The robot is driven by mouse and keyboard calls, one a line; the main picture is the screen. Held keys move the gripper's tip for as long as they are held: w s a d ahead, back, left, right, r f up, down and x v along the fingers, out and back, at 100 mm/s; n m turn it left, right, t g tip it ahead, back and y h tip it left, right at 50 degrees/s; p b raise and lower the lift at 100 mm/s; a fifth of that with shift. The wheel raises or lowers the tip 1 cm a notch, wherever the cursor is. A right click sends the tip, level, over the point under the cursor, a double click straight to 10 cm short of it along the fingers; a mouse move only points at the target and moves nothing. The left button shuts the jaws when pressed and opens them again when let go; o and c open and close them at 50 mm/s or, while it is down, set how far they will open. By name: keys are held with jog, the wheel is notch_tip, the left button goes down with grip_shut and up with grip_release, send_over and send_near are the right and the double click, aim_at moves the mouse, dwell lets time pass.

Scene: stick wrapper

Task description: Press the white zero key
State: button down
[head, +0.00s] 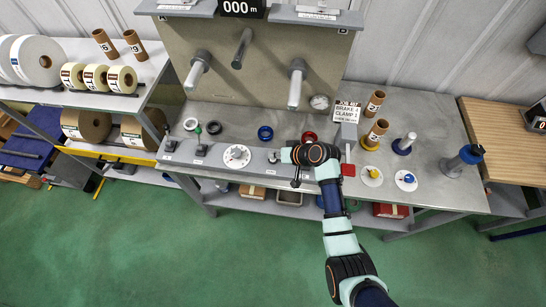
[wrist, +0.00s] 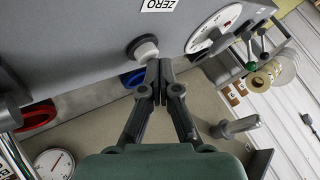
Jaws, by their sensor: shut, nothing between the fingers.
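The white zero key (wrist: 146,51) is a round white knob on a dark collar, sticking out of the grey panel (wrist: 75,45) below a label reading ZERO (wrist: 158,5) in the wrist view. My gripper (wrist: 158,66) has its fingertips together and empty, right beside the key; I cannot tell whether they touch it. In the head view my gripper (head: 281,155) is at the front panel of the bench, just right of the white dial (head: 237,157). The key is small there, close to the fingertips.
A blue ring (head: 265,133) and a red ring (head: 309,137) sit behind the panel. Posts (head: 298,85) project from the backboard. The green floor in front is open.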

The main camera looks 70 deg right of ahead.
dwell(0.4)
jog(key=shift+r+p, duration=0.85)
jog(key=shift+p, duration=0.05)
notch_tip(320, 180, up, 5)
jog(key=p, duration=0.4)
jog(key=shift+r+p, duration=0.1)
jog(key=shift+p, duration=0.3)
